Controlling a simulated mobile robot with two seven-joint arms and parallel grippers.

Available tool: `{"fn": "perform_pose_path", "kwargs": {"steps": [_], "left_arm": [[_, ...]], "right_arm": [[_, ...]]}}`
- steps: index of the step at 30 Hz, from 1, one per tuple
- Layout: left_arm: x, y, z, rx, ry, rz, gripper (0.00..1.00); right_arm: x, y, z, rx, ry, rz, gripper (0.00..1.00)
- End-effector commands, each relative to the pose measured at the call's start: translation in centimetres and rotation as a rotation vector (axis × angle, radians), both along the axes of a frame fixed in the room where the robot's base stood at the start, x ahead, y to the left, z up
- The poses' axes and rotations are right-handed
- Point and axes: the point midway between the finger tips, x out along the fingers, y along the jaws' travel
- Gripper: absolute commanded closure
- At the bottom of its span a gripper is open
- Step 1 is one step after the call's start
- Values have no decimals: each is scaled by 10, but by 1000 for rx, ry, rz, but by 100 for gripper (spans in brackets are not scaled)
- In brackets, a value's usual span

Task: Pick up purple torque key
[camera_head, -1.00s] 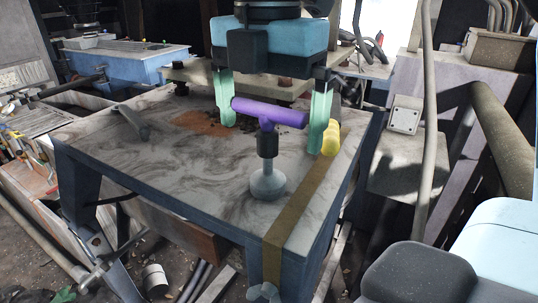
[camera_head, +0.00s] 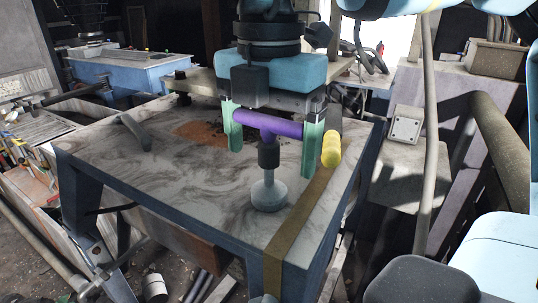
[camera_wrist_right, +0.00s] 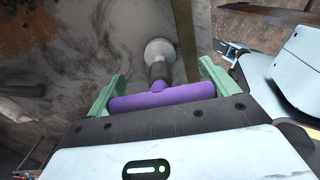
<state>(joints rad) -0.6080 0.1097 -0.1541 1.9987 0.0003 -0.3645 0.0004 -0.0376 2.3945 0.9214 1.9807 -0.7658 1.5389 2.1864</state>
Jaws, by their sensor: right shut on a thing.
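The purple torque key (camera_head: 270,125) has a purple crossbar, a black collar and a grey round foot, and hangs upright over the marbled table top. My right gripper (camera_head: 271,135) comes down from above with its two green fingers at the two ends of the crossbar, shut on it. In the right wrist view the purple bar (camera_wrist_right: 165,96) lies across between the green fingers, with the grey foot beyond it. I cannot tell whether the foot touches the table. My left gripper is not in view.
The marbled table (camera_head: 150,175) has a brown strip (camera_head: 290,225) along its right side. A yellow-ended cylinder (camera_head: 331,150) lies right of the gripper. A grey handle (camera_head: 134,131) and a reddish-brown patch (camera_head: 203,133) are on the left and back. A pipe (camera_head: 428,130) stands to the right.

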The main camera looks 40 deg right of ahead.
Motion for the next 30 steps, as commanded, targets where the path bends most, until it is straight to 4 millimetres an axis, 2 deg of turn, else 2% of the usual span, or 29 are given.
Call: {"fn": "perform_pose_path", "kwargs": {"steps": [5, 12, 18, 22, 30], "left_arm": [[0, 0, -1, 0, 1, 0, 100], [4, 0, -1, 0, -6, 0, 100], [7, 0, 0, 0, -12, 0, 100], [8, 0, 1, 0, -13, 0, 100], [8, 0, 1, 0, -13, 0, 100]], "right_arm": [[1, 0, 18, 0, -5, -2, 40], [1, 1, 64, 0, -5, -3, 40], [0, 0, 91, 0, -3, -2, 40], [0, 0, 99, 0, -1, 0, 40], [0, 0, 100, 1, 0, 1, 40]]}}
